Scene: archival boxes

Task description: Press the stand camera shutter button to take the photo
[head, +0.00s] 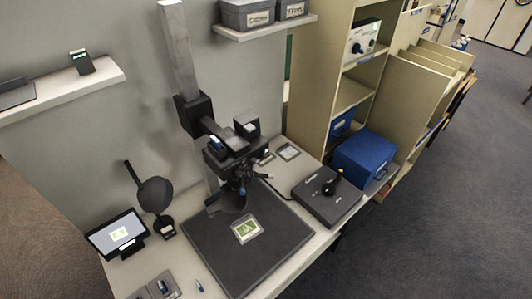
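A copy stand rises at the back of the bench, with a tall grey column (178,55). A dark camera (228,150) is carried on its arm above the dark baseboard (275,235). A small blue part (217,143) shows on the camera's top left; I cannot tell whether it is the shutter button. A card with a green picture (246,229) lies on the baseboard below the camera. I cannot make out my gripper in this view.
A dark box with a black and yellow knob (329,187) sits right of the baseboard. A blue archival box (364,158) stands behind it by the beige shelving (310,90). A round dark lamp-like disc (155,194) stands at left. The grey floor at right is clear.

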